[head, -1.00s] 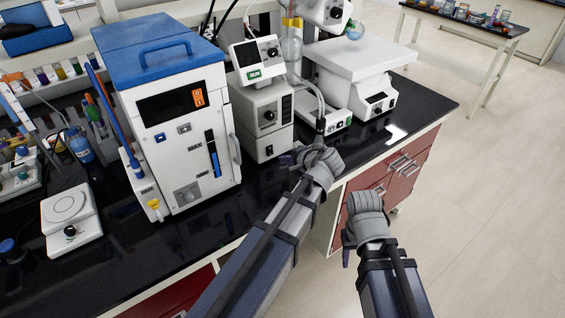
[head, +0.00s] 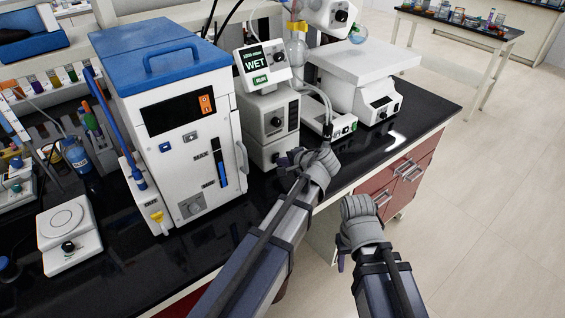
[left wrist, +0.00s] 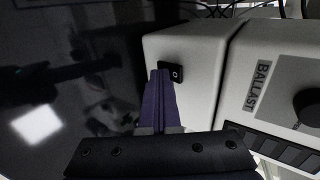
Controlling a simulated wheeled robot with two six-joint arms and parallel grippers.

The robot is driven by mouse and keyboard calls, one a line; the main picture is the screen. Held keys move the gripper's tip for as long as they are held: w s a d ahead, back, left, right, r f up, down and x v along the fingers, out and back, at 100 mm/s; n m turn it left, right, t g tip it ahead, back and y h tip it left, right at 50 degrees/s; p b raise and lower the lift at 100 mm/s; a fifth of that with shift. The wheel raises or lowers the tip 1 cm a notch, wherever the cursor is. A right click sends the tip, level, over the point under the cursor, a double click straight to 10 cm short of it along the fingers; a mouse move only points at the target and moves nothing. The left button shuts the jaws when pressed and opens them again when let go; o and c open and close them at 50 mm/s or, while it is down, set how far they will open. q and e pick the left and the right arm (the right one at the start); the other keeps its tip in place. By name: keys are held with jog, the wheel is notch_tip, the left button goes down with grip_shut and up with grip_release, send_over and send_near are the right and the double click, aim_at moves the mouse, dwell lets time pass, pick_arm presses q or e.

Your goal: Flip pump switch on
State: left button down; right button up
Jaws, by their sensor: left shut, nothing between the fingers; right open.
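The pump (head: 268,112) is a pale box on the black bench, with a ballast knob and a lower block. In the left wrist view, its small black switch (left wrist: 172,71), with a white mark, is on the pale lower block (left wrist: 190,100). My left gripper (head: 286,158) is shut and empty in front of that block. Its purple fingertips (left wrist: 160,74) overlap the switch's edge in the wrist view; I cannot tell whether they touch. In the head view the gripper partly hides the switch area. My right gripper (head: 342,262) is open and empty, beyond the bench's front edge.
A display reading WET (head: 262,62) sits above the pump. A blue-lidded white cabinet (head: 170,120) stands close left of it. A rotary unit with a white bath (head: 360,65) and a hose are at right.

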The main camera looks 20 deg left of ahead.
pick_arm(q)
jog(key=shift+w+a+r, duration=0.1)
jog(key=shift+a+r, duration=0.05)
pick_arm(e)
jog(key=shift+r, duration=0.15)
pick_arm(q)
jog(key=shift+w+r+p, duration=0.1)
jog(key=shift+r+p, duration=0.6)
jog(key=shift+p, duration=0.15)
jog(key=shift+a, duration=0.1)
pick_arm(e)
jog(key=shift+r, duration=0.65)
